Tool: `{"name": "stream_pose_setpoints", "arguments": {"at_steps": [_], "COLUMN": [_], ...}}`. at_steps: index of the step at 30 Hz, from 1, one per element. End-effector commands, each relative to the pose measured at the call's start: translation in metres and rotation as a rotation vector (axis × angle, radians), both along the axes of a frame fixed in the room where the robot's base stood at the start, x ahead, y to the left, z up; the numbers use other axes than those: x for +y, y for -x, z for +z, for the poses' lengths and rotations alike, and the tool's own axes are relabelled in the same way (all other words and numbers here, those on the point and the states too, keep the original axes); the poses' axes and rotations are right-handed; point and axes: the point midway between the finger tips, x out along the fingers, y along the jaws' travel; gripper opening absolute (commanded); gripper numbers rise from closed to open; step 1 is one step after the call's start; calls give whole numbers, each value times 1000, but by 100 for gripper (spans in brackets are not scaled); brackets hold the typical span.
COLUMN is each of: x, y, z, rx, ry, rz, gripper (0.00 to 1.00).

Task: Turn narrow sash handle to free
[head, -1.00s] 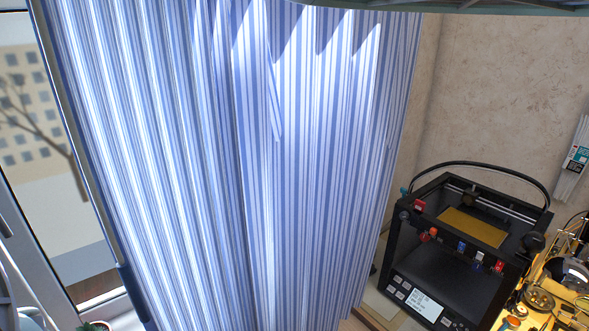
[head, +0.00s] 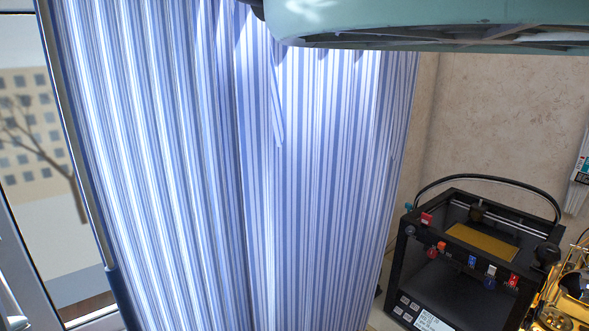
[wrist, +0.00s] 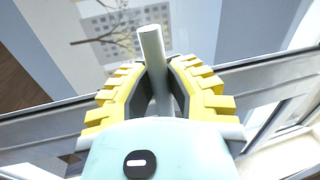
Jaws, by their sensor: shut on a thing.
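The narrow sash handle (wrist: 153,45) is a pale grey bar in the wrist view. It stands out from the grey window frame and runs between the yellow ridged fingers of my gripper (wrist: 160,80). My gripper is shut on the bar, and the bar's rounded end sticks out past the fingers. The base of the handle is hidden behind my gripper. My gripper does not show in the head view. A window frame (head: 30,268) shows at the left edge there, with a pale handle-like piece at its lower corner; I cannot tell whether it is the same handle.
A blue-and-white striped curtain (head: 235,190) fills the middle of the head view, beside the window. A black 3D printer (head: 460,255) stands on the right, with brass-coloured items (head: 570,300) beside it. My own teal part covers the upper right.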

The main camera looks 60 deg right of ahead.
Motion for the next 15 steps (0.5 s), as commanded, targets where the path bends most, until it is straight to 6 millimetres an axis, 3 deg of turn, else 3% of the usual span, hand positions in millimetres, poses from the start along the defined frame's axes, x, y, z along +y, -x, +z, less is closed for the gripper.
{"name": "stream_pose_setpoints", "arguments": {"at_steps": [15], "x": [0], "y": [0], "z": [4], "rx": [-16], "ry": [-43], "rz": [0], "gripper": [0]}}
